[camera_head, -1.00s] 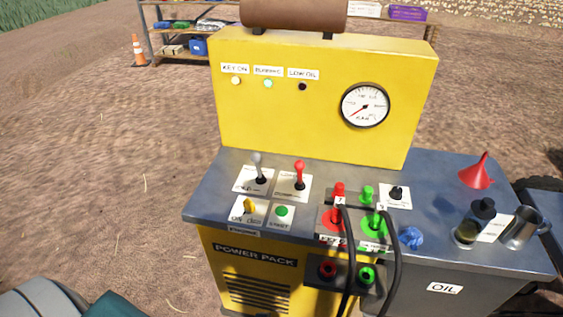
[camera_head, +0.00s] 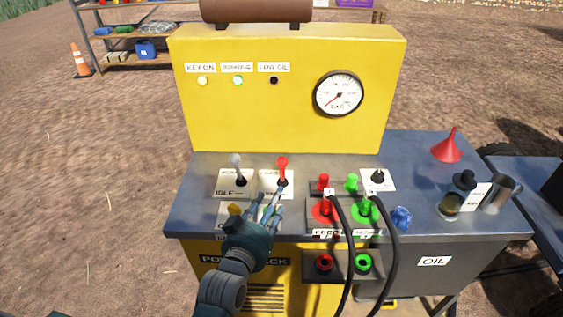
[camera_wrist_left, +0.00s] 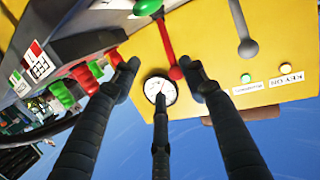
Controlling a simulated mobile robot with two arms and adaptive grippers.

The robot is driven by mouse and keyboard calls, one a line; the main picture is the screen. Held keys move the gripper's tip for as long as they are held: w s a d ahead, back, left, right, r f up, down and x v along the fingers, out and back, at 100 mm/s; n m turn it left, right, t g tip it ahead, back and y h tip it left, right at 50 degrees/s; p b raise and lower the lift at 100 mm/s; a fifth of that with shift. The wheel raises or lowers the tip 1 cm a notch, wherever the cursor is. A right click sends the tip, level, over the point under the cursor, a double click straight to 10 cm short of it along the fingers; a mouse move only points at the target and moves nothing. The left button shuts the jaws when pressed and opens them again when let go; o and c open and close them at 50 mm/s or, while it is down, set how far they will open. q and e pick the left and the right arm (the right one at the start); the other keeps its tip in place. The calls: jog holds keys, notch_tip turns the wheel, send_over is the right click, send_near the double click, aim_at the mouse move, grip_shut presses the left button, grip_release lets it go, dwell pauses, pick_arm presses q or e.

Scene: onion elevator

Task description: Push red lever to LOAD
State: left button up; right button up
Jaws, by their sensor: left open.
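The red lever (camera_head: 282,168) stands up from its white plate on the grey panel top of the yellow power pack. It also shows in the left wrist view (camera_wrist_left: 168,45), with its knob between my spread fingers. My left gripper (camera_head: 268,203) is open and empty, just in front of the red lever in the head view. I cannot tell whether a finger touches the lever. The lever plate's lettering is partly hidden by my fingers. My right gripper is not in view.
A grey lever (camera_head: 236,168) marked IDLE stands left of the red one. Red and green couplings with black hoses (camera_head: 390,255) are to the right. A blue cloth (camera_head: 401,217), a red funnel (camera_head: 447,147) and a metal jug (camera_head: 498,193) lie further right. The yellow panel (camera_head: 290,110) rises behind.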

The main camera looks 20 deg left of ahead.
aim_at(281, 166)
pick_arm(q)
jog(key=shift+n+t+y, duration=0.4)
jog(key=shift+t, duration=0.5)
jog(key=w+r+b, duration=0.1)
jog(key=w, duration=0.2)
jog(key=w+r+b, duration=0.1)
jog(key=w+b, duration=0.1)
jog(key=w, duration=0.2)
jog(key=w+a+r+b, duration=0.1)
jog(key=w, duration=0.3)
jog(key=shift+w+b, duration=0.2)
jog(key=shift+b, duration=0.2)
jog(key=shift+w+r, duration=0.15)
jog(key=shift+w, duration=0.45)
jog(key=shift+a, duration=0.1)
jog(key=c, duration=1.1)
grip_shut()
